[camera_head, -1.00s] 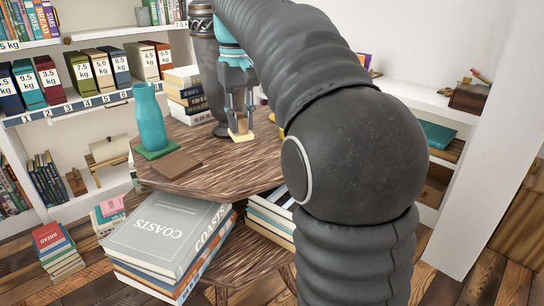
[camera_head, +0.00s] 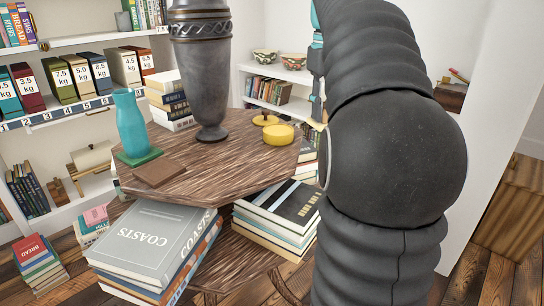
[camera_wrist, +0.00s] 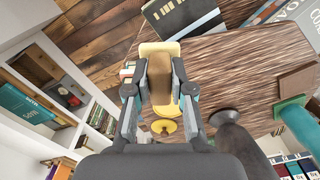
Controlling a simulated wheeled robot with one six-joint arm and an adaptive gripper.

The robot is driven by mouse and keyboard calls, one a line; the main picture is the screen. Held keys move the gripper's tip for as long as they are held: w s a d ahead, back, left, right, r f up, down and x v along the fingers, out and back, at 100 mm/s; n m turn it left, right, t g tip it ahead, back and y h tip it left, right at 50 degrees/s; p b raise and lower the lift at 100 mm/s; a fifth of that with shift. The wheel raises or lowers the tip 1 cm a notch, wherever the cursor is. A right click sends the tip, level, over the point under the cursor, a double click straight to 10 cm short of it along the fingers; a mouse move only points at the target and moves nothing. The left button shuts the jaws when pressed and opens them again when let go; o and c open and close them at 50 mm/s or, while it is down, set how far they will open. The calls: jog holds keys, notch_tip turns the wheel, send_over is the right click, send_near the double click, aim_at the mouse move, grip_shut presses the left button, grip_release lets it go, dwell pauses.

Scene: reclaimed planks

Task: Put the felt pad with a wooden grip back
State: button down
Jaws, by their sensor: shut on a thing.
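The felt pad (camera_wrist: 158,48) is pale yellow with a brown wooden grip (camera_wrist: 159,80). In the wrist view my gripper (camera_wrist: 160,88) is shut on the wooden grip, with one finger on each side.
Shelves line the walls.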

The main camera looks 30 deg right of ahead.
jog(key=w+a+f, duration=0.4)
jog(key=w+a, duration=0.1)
jog(key=w+a+f, duration=0.2)
jog(key=w+f, duration=0.1)
jog(key=shift+w+a+b, duration=0.15)
jog(key=shift+a+b, duration=0.2)
jog(key=shift+f+b, duration=0.35)
jog(key=shift+f, duration=1.55)
jog(key=shift+f, duration=0.15)
jog(key=c, duration=1)
grip_release()
notch_tip(320, 180, up, 12)
jog(key=shift+r+p, duration=0.15)
jog(key=shift+p, duration=0.6)
